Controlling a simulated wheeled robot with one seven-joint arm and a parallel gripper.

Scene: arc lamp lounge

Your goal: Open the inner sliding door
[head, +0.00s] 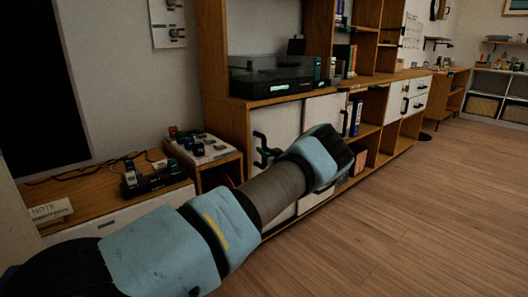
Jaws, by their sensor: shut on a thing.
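Two white sliding doors close the low wooden cabinet, a left door (277,122) and a right door (322,110). I cannot tell from this view which one is the inner door. A black bar handle (263,146) stands on the left door, and another dark handle (346,119) shows at the right door's right edge. My arm reaches in from the lower left across the door fronts. My gripper (350,155) is at the right door's right side, near that handle. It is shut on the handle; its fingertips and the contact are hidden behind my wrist.
A turntable (272,75) sits on the cabinet top. Open shelves with blue binders (356,117) are right of the doors. A low wooden bench (95,203) with small devices is at the left. The wooden floor (420,210) in front and to the right is clear.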

